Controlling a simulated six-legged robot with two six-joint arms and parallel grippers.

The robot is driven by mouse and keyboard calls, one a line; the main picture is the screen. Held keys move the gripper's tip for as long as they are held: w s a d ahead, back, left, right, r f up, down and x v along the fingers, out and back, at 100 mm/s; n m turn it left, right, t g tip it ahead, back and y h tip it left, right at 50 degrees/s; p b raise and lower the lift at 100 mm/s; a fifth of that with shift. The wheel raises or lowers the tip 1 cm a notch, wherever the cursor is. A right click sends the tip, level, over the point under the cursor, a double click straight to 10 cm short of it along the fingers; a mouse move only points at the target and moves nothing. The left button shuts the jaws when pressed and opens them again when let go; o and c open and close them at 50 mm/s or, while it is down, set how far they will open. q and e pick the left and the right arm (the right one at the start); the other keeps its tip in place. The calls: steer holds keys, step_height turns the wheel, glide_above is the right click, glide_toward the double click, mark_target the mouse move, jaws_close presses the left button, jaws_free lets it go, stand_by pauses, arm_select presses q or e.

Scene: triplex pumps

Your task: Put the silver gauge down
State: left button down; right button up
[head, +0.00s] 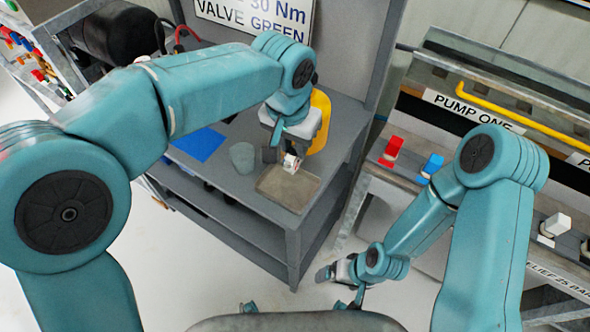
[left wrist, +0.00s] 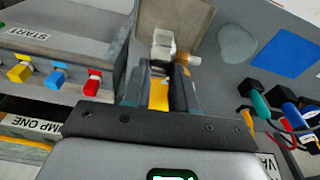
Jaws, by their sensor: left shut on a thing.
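The silver gauge (head: 291,162) is held at the tips of my left gripper (head: 284,150), above or at the far edge of a shallow grey-brown tray (head: 288,205) on the grey bench. I cannot tell whether it touches the tray. In the left wrist view, the gauge (left wrist: 163,43) shows pale and blocky beyond the fingers of my left gripper (left wrist: 160,78), with the tray (left wrist: 178,14) behind it. The fingers hide part of it. My right gripper (head: 335,272) hangs low, away from the bench; its jaws are too small to read.
A yellow object (head: 320,118) stands behind the gripper. The pump bench with red (head: 391,150) and blue (head: 432,164) valve handles is on the right.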

mark_target(294, 150)
arm_select(q)
step_height(294, 150, down, 4)
steer(key=shift+d+f, duration=0.1)
steer(key=shift+f, duration=0.1)
step_height(294, 150, down, 4)
steer(key=shift+r, duration=0.2)
steer(key=shift+f, duration=0.4)
steer(key=shift+b, duration=0.35)
steer(key=shift+f+b, duration=0.3)
steer(key=shift+f, duration=0.2)
steer(key=c, duration=0.9)
jaws_free()
